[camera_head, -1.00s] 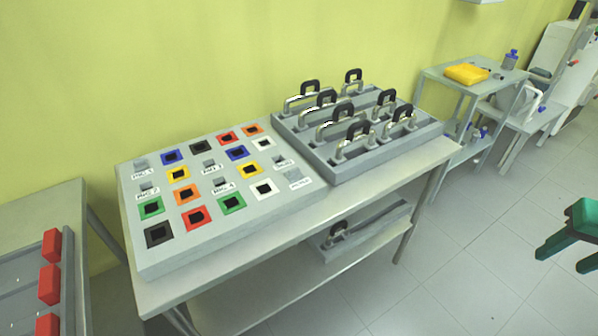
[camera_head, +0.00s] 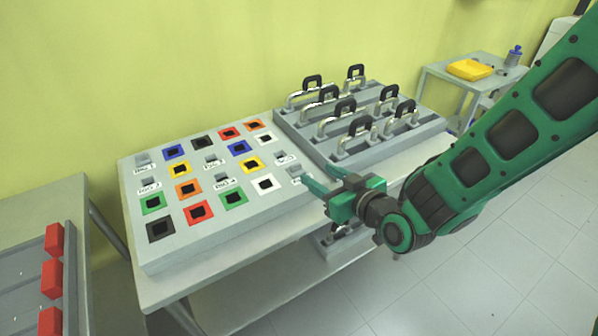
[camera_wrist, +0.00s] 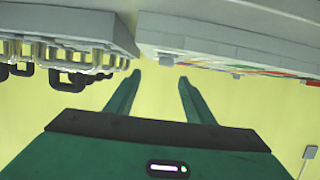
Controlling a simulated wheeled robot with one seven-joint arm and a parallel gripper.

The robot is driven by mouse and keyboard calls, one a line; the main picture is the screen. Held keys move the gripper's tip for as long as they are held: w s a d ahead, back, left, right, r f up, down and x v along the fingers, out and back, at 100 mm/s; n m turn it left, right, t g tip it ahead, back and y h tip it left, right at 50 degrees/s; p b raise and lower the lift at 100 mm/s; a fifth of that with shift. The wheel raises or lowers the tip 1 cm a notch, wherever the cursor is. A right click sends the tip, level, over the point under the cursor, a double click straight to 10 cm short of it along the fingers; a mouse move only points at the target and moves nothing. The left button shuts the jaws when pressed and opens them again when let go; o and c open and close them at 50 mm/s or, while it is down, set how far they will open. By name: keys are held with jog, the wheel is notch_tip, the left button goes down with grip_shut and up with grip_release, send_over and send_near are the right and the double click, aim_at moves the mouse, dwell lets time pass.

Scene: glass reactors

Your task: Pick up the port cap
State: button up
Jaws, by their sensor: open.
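Several small grey caps stand on the grey panel (camera_head: 215,258), beside printed labels. I cannot tell by name which one is the port cap. The grey cap nearest my gripper (camera_head: 318,173) is at the panel's right side (camera_head: 295,171), just left of the fingertips. My gripper is open and empty, its fingers pointing left towards that cap, apart from it as far as I can tell. In the wrist view, which looks upside down, a small grey block (camera_wrist: 167,62) juts from the panel between and beyond the two open fingers (camera_wrist: 160,80).
The panel also has several coloured square frames with black centres. A grey rack (camera_head: 345,165) with several metal loops and black handles stands right behind my gripper. Red blocks (camera_head: 52,278) sit on a table at left. A yellow tray (camera_head: 469,69) lies on a far table.

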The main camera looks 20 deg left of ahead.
aim_at(298, 166)
jog(key=x, duration=0.5)
jog(key=shift+a, duration=0.4)
jog(key=x, duration=0.4)
jog(key=shift+s+a+f, duration=0.2)
jog(key=shift+s+a, duration=0.05)
jog(key=shift+s, duration=0.05)
jog(key=shift+w+a+f, duration=0.15)
jog(key=shift+w+a, duration=0.25)
jog(key=c, duration=0.9)
